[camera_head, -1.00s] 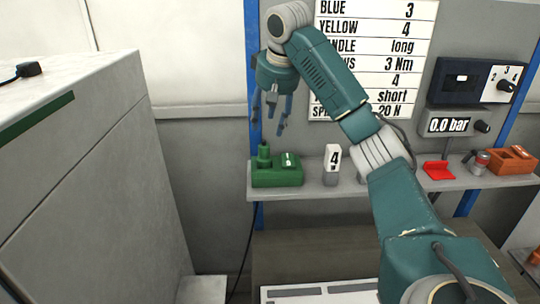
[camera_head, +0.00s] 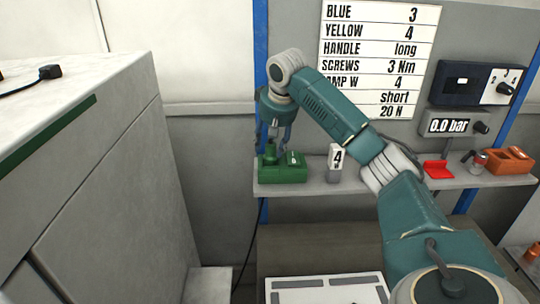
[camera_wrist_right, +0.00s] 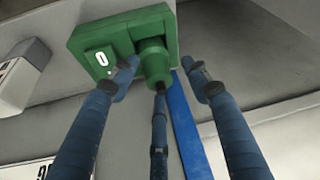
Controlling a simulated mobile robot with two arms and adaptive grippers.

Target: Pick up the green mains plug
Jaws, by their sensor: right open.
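The green mains plug (camera_head: 270,151) stands upright in the left part of a green socket box (camera_head: 290,173) on the shelf. My right gripper (camera_head: 271,142) is right above the plug, pointing down. Its open blue fingers (camera_wrist_right: 165,85) lie on both sides of the plug in the wrist view, with a third finger at the bottom. I cannot tell whether any finger touches it. My left gripper is not in view.
The shelf (camera_head: 400,184) also bears a white-and-grey block marked 4 (camera_head: 334,160), a red part (camera_head: 437,169) and an orange box (camera_head: 510,160). A blue post (camera_head: 262,60) stands behind the gripper. A grey cabinet (camera_head: 90,180) fills the left side.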

